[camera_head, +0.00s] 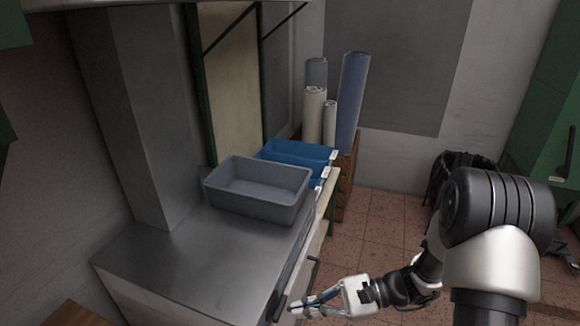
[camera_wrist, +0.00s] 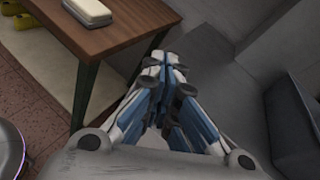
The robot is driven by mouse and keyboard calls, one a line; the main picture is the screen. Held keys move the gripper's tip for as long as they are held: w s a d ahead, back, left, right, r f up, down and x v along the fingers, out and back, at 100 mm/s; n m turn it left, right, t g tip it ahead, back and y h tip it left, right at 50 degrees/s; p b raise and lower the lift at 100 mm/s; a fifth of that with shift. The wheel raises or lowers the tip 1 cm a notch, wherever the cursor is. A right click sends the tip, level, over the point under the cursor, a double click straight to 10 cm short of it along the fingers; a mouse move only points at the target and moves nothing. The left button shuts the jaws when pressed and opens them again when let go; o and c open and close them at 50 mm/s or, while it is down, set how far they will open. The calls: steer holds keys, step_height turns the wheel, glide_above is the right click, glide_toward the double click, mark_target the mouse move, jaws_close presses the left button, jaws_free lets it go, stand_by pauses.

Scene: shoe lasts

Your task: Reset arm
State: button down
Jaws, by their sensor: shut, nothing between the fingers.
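My gripper (camera_head: 300,308) is at the front edge of the grey metal counter (camera_head: 160,258) in the head view, with my arm reaching in from the right. In the wrist view my gripper (camera_wrist: 172,75) shows its blue and grey fingers drawn together, with nothing between them. It is shut and empty.
An empty-looking grey bin (camera_head: 258,205) stands on the counter's far right corner. Blue bins (camera_head: 300,152) and rolls (camera_head: 350,100) are behind it. The wrist view shows a wooden table (camera_wrist: 110,30) with a pale block (camera_wrist: 88,11). Tiled floor (camera_head: 385,220) lies open right of the counter.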

steer(key=s+d+r+n+g+h, duration=0.1)
steer(key=s+r+n+g+h, duration=0.1)
steer(key=s+r+n+h, duration=0.65)
steer(key=s+d+r+n+t+h, duration=0.5)
steer(key=s+d+r+t+h, duration=0.1)
steer(key=s+d+r+t, duration=0.1)
steer(key=shift+s+d+r, duration=0.4)
steer(key=shift+d+r, duration=0.15)
steer(key=shift+d, duration=0.8)
steer(key=shift+n+h, duration=0.25)
